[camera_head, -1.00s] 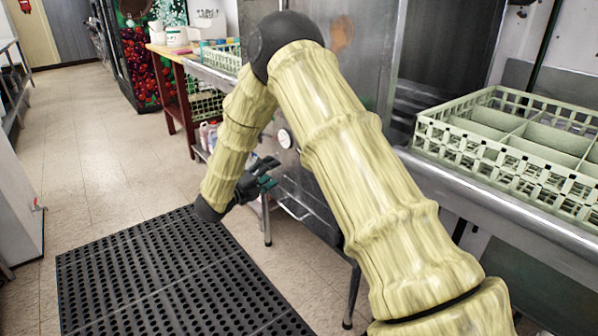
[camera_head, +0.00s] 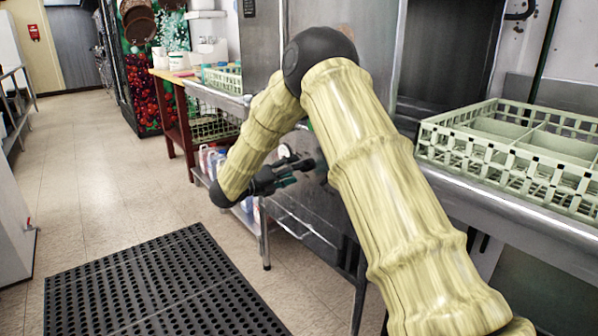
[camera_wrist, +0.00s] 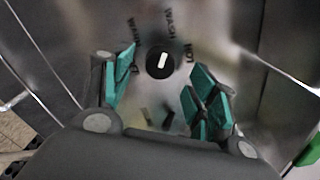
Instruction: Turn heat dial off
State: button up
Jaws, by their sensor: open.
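The heat dial (camera_wrist: 161,60) is a small round black knob with a white pointer bar, on a metal panel in the wrist view. Dark lettering curves around it, and its pointer is nearly upright, tilted slightly right. My gripper (camera_wrist: 158,80) is open, with one teal-padded finger on each side of the dial's lower part in the picture. I cannot tell how far the fingertips are from the panel, and the fingers do not close on the dial. In the head view my gripper (camera_head: 309,167) is by the metal cabinet front; the dial cannot be made out there.
A pale green dish rack (camera_head: 510,150) stands on the metal counter at right. A black perforated mat (camera_head: 160,290) lies on the floor. A wooden-topped table (camera_head: 178,76) stands behind my arm.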

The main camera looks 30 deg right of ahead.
jog(key=shift+w+d, duration=0.1)
jog(key=shift+d, duration=1.6)
jog(key=c, duration=1.1)
